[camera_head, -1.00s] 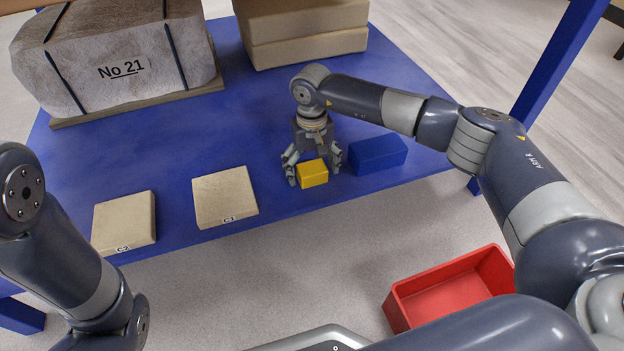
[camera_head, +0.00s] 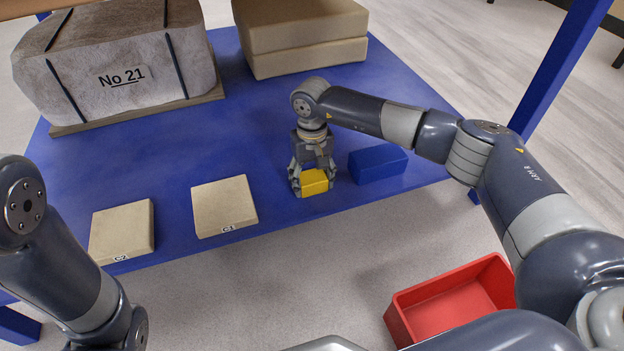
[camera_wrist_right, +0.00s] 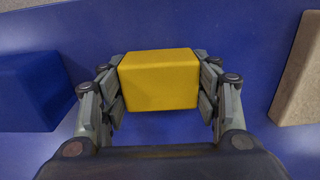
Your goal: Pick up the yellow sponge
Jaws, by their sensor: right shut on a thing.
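The yellow sponge (camera_head: 315,183) is a small block near the front edge of the blue table (camera_head: 170,160). My right gripper (camera_head: 312,182) comes down on it from above and is shut on it, with a finger on each side. In the right wrist view the sponge (camera_wrist_right: 160,78) sits between the two fingers, which touch its left and right sides. The sponge appears to be at table height; I cannot tell whether it is clear of the surface. My left gripper is not in view; only part of my left arm shows at the left.
A blue block (camera_head: 378,163) lies just right of the sponge. Beige slabs C1 (camera_head: 224,205) and C2 (camera_head: 122,230) lie to the left. A wrapped block marked No 21 (camera_head: 115,70) and stacked beige boxes (camera_head: 305,40) stand behind. A red bin (camera_head: 450,300) is below, front right.

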